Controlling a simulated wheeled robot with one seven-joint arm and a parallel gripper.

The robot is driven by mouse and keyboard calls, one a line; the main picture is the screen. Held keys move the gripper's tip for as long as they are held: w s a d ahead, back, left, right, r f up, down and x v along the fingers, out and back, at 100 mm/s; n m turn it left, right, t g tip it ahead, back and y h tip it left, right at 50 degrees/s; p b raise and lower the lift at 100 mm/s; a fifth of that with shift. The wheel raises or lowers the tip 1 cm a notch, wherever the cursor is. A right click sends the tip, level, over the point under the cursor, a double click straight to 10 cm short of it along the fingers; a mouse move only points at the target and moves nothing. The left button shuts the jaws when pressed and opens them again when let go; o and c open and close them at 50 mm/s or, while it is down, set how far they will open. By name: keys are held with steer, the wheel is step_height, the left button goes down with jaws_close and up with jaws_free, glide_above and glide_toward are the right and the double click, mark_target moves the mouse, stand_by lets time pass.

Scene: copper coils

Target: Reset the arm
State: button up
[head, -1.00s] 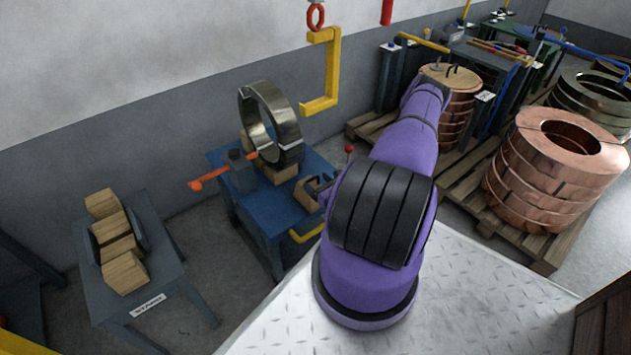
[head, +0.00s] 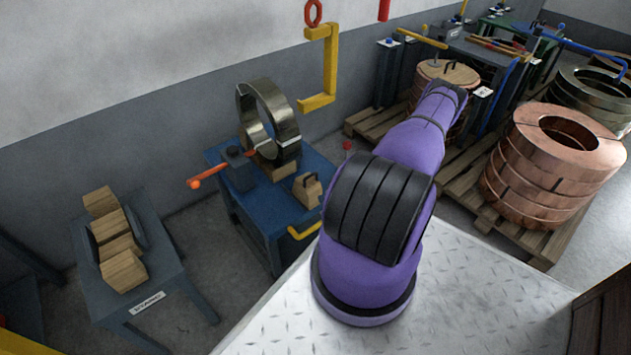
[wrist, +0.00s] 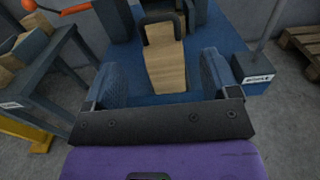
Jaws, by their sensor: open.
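My gripper (wrist: 164,78) is open and empty in the wrist view, its two dark fingers spread wide. A wooden wedge block with a dark handle (wrist: 165,68) shows beyond and between the fingers, apart from them. In the head view the same wedge block (head: 307,190) rests on the blue table (head: 226,189). My purple arm (head: 418,140) reaches away from me across the head view. My gripper is hidden there behind the arm.
A steel coil (head: 284,120) stands upright on wooden supports on the blue table. A dark stand (head: 165,270) with several wood blocks is at left. A yellow hook (head: 331,70) hangs above. Copper coils (head: 515,175) sit on a pallet at right.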

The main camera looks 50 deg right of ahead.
steer(key=w+a+r+n+g+y, duration=0.2)
steer(key=w+r+n+y, duration=0.25)
steer(key=r, duration=0.35)
steer(key=w+a+r+n+g+y, duration=0.1)
steer(key=w+a+r+n+y, duration=0.2)
steer(key=r+n+y, duration=0.45)
steer(key=w+a+r+n+g+y, duration=0.2)
steer(key=w+r+n+y, duration=0.2)
steer(key=r, duration=0.6)
steer(key=w+a+r+n+g+y, duration=0.1)
steer(key=a+r+n+g+y, duration=0.1)
steer(key=a+r+n+g, duration=0.6)
steer(key=s+a+r+n+g+h, duration=0.2)
steer(key=s+a+r+n+h, duration=0.15)
steer(key=a+r, duration=0.35)
steer(key=s+a+r+n+g+h, duration=0.3)
steer(key=a+r+n, duration=0.15)
steer(key=r, duration=0.45)
steer(key=s+a+r+n+t+h, duration=0.4)
steer(key=s+r+n+t+h, duration=0.1)
steer(key=s+r, duration=0.6)
steer(key=shift+s+a+r+n+t+h, duration=0.15)
steer(key=shift+s+r+n+t+h, duration=0.25)
steer(key=shift+s+n+h, duration=0.6)
steer(key=shift+w, duration=0.1)
